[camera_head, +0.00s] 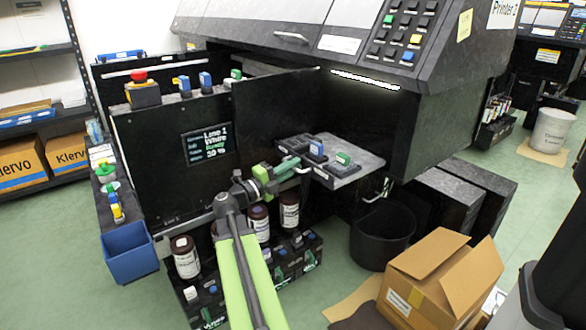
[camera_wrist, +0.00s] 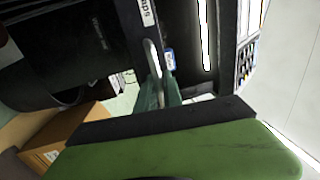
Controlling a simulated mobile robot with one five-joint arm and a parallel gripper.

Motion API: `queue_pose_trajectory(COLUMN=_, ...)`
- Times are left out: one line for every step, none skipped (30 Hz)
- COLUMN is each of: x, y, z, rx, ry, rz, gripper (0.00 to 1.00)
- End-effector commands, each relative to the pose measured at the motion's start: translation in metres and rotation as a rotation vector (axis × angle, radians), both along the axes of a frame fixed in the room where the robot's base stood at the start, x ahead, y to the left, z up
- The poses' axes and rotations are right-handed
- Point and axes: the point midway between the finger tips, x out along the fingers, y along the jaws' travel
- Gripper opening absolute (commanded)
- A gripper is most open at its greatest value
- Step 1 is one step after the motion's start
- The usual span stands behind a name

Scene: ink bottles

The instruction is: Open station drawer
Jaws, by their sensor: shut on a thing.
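The station drawer (camera_head: 352,176) shows in the head view as a grey-topped slab standing out from under the printer, with small blue-topped and green-topped items on it. A pale bar handle (camera_head: 303,171) is on its left side. My gripper (camera_head: 290,165) is at this handle, with its green fingers shut on it. In the wrist view the handle (camera_wrist: 153,57) is a curved pale bar on a dark face, and my gripper's fingertips (camera_wrist: 160,90) meet its lower end. The fingers partly hide the grip.
A black bin (camera_head: 382,236) and an open cardboard box (camera_head: 443,278) stand below the drawer to the right. Brown bottles (camera_head: 289,212) stand in a black rack below my gripper. A blue bin (camera_head: 130,252) hangs at left. Green floor is free at far left.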

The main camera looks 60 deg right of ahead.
Motion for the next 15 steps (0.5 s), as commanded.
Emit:
queue_pose_trajectory(x=0.0018, y=-0.0005, z=0.0002, rx=0.0, ry=0.001, rz=0.005, gripper=0.0)
queue_pose_trajectory(x=0.0017, y=-0.0006, z=0.0002, rx=0.0, ry=0.001, rz=0.005, gripper=0.0)
queue_pose_trajectory(x=0.0015, y=-0.0006, z=0.0001, rx=0.0, ry=0.001, rz=0.004, gripper=0.16)
queue_pose_trajectory(x=0.0013, y=-0.0005, z=0.0001, rx=0.0, ry=0.001, rz=0.004, gripper=0.2)
queue_pose_trajectory(x=0.0011, y=-0.0006, z=0.0001, rx=0.0, ry=0.001, rz=0.003, gripper=0.2)
queue_pose_trajectory(x=0.0008, y=-0.0005, z=0.0001, rx=0.0, ry=0.0, rz=0.002, gripper=0.2)
queue_pose_trajectory(x=0.0006, y=-0.0004, z=0.0001, rx=0.0, ry=0.0, rz=0.002, gripper=0.2)
queue_pose_trajectory(x=0.0004, y=-0.0004, z=0.0001, rx=0.0, ry=0.0, rz=0.002, gripper=0.2)
queue_pose_trajectory(x=0.0002, y=-0.0004, z=0.0002, rx=0.0, ry=0.0, rz=0.001, gripper=0.2)
queue_pose_trajectory(x=0.0, y=-0.0003, z=0.0001, rx=0.0, ry=0.0, rz=0.001, gripper=0.2)
queue_pose_trajectory(x=-0.0002, y=-0.0004, z=0.0001, rx=0.0, ry=0.0, rz=0.0, gripper=0.2)
queue_pose_trajectory(x=-0.0001, y=0.0, z=0.0, rx=0.0, ry=0.0, rz=0.0, gripper=0.2)
queue_pose_trajectory(x=0.0001, y=0.0008, z=-0.0003, rx=0.0, ry=0.0, rz=0.0, gripper=0.2)
queue_pose_trajectory(x=0.0009, y=0.0022, z=-0.0007, rx=0.0, ry=0.0, rz=0.001, gripper=0.2)
queue_pose_trajectory(x=0.0024, y=0.0055, z=-0.0018, rx=0.0, ry=0.0, rz=0.002, gripper=0.2)
